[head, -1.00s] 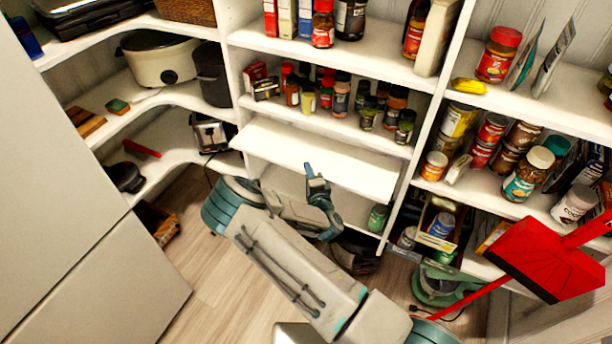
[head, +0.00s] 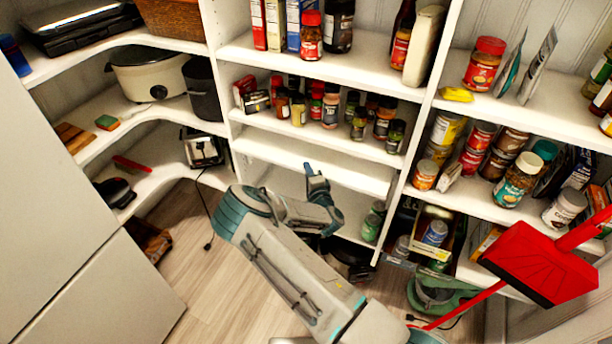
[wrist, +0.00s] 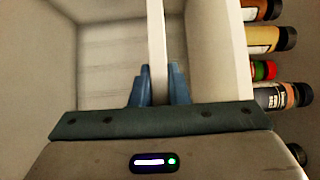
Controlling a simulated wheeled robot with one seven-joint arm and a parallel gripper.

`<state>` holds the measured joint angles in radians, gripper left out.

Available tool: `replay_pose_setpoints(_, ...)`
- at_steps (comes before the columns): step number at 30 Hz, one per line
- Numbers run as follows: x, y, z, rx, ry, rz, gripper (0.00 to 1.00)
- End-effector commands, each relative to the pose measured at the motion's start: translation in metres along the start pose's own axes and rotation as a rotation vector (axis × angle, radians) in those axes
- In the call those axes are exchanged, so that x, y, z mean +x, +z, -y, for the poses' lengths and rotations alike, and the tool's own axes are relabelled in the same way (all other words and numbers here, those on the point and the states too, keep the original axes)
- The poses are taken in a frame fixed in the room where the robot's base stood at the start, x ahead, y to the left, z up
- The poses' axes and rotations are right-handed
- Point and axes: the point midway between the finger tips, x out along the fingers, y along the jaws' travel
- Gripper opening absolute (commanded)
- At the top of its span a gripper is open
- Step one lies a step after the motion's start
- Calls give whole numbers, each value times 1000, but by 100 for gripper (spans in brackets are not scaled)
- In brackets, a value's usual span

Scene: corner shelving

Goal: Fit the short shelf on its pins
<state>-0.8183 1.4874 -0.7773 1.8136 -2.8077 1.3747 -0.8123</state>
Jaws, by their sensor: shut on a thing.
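The short shelf (head: 300,162) is a white board in the middle bay, below the spice shelf. In the head view it spans nearly the whole bay and its front edge slopes down to the right with the picture's tilt. My gripper (head: 316,178) is at its front edge, near the middle. In the wrist view the two blue fingers of my gripper (wrist: 158,78) close on both faces of the white shelf edge (wrist: 155,30). The pins are not visible, and I cannot tell whether the shelf rests on them.
Spice bottles (head: 330,108) stand on the fixed shelf just above. White uprights bound the bay on both sides. Green cans (head: 373,222) stand low at the right of the bay. A red dustpan (head: 540,262) is at the right. Wooden floor (head: 225,275) is open at the left.

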Motion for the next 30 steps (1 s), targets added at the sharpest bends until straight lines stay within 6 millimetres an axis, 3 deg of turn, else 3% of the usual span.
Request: replay_pose_setpoints(30,48,-41,3,-3,-6,2,0)
